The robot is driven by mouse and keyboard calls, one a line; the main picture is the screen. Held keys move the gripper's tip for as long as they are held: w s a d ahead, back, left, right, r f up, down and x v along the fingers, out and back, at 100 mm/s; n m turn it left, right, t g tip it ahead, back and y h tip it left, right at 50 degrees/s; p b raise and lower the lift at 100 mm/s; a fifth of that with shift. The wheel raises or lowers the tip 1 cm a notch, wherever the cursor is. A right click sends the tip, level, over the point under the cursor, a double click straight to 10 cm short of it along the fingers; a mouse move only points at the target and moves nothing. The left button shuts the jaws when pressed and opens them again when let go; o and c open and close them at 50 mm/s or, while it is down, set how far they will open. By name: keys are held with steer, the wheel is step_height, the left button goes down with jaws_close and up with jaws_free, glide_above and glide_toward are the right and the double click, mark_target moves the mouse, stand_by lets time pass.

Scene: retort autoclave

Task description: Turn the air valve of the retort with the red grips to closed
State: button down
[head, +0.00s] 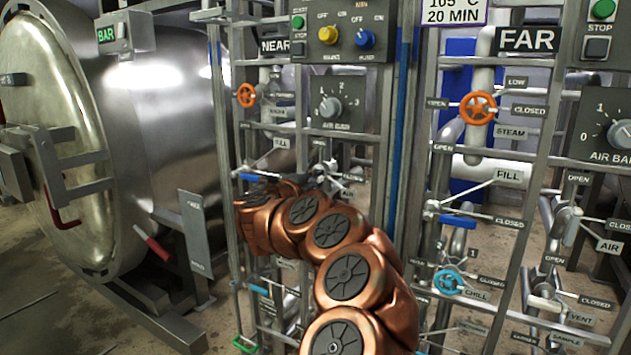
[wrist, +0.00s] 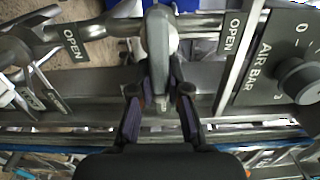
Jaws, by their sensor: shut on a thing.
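The retort with the red grips (head: 70,130) lies at the left, its round door closed, with red grips (head: 152,245) low at its front. Its rack carries the NEAR sign (head: 274,46). My gripper (head: 322,178) is at this rack, below the AIR BAR dial, mostly hidden behind my copper arm. In the wrist view my gripper (wrist: 160,105) is shut on a grey lever handle (wrist: 158,48), with a dark finger on each side. An OPEN plate (wrist: 232,32) stands just right of the lever. The lever's CLOSED plate cannot be made out.
The NEAR panel's air dial (head: 331,107) sits above my gripper, and its orange handwheel (head: 246,95) is to the left. The FAR rack with its orange steam wheel (head: 478,107) and blue chill wheel (head: 447,282) is on the right. Rack bars and pipes crowd the space.

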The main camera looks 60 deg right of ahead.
steer(key=shift+f, duration=0.15)
steer(key=c, duration=1.1)
jaws_free()
steer(key=a, duration=1.2)
steer(key=shift+s, duration=0.25)
